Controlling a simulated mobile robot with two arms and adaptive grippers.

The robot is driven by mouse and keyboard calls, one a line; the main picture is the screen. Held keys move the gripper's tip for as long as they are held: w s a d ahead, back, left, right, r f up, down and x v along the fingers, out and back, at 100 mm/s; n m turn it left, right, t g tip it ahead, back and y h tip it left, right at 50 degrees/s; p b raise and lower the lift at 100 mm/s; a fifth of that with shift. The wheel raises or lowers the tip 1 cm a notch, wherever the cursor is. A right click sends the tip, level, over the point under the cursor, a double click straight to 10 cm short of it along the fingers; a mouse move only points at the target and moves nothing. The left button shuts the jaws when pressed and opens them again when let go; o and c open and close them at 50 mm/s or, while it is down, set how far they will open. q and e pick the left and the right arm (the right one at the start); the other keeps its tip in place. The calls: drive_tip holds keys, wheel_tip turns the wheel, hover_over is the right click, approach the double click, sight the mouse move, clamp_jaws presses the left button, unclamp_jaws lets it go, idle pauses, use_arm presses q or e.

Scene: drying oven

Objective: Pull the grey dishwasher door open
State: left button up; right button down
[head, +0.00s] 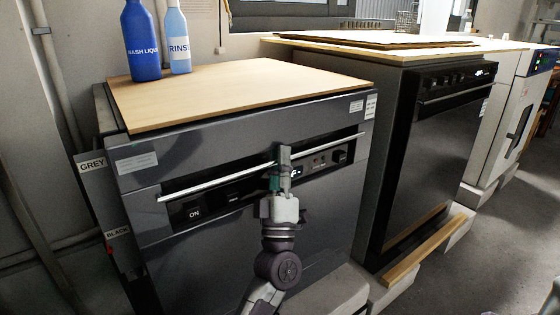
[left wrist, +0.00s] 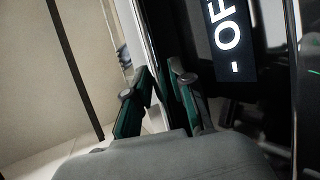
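The grey dishwasher (head: 240,130) has a dark front with a long silver bar handle (head: 220,179) across it. Its door (head: 190,265) looks shut, flush with the body. My left gripper (head: 283,158) is at the middle of the handle, in front of the control strip. In the left wrist view, the fingers (left wrist: 157,85) stand close on either side of the pale handle bar (left wrist: 150,45) and look closed on it. The exact contact is partly hidden. My right gripper is not in view.
A wooden board (head: 230,90) on top bears a blue wash-liquid bottle (head: 141,45) and a lighter rinse bottle (head: 178,42). A black appliance (head: 430,150) stands to the right, with a wooden strip (head: 425,250) low in front. Open floor (head: 490,255) lies at right.

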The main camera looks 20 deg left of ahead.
use_arm(q)
drive_tip(key=shift+c, duration=0.4)
clamp_jaws()
drive_tip(key=shift+f, duration=0.1)
